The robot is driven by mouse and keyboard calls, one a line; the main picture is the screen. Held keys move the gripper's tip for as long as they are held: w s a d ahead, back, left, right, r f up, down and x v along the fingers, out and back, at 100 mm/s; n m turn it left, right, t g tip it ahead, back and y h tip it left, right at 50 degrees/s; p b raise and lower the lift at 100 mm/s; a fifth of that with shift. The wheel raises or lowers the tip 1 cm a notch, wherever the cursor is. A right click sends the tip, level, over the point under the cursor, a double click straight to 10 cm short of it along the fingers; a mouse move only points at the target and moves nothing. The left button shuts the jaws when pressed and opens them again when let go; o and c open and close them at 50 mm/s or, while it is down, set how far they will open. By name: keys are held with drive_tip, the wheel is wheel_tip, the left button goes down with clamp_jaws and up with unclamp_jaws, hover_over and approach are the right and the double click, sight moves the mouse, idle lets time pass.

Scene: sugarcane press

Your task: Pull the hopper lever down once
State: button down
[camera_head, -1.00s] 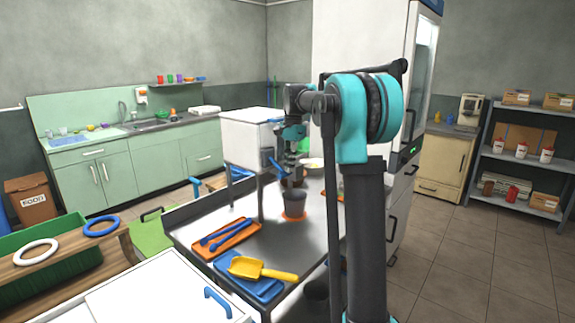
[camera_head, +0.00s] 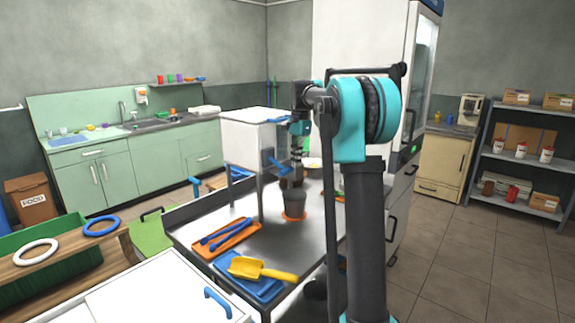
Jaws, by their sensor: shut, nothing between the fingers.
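The hopper (camera_head: 250,131) is a white box on grey legs over the steel table. A blue lever (camera_head: 278,167) slants on its right front side. My gripper (camera_head: 297,168) points down just right of the lever, its fingers small and dark in this view. It is shut with nothing in it. I cannot tell whether it touches the lever. A dark grey cup (camera_head: 294,203) stands upright on an orange mat (camera_head: 293,217) below.
The steel table (camera_head: 212,216) also holds an orange tray (camera_head: 213,251) with blue tongs and a blue tray (camera_head: 258,290) with a yellow scoop (camera_head: 258,269). A tall white fridge (camera_head: 360,40) stands behind my arm. A white-topped cabinet (camera_head: 150,295) is at front left.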

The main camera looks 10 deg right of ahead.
wheel_tip(320, 180, up, 12)
drive_tip(key=d, duration=0.1)
drive_tip(key=shift+w, duration=0.3)
drive_tip(key=shift+f, duration=0.15)
idle(0.4)
drive_tip(key=s+f+n+t+h, duration=0.1)
drive_tip(key=s+f+n+t, duration=0.3)
drive_tip(key=s+f, duration=3.3)
drive_tip(key=n, duration=0.7)
drive_tip(key=shift+s+d+f+n+t, duration=0.25)
drive_tip(key=shift+f+n+t, duration=0.05)
drive_tip(key=shift+n+t, duration=0.1)
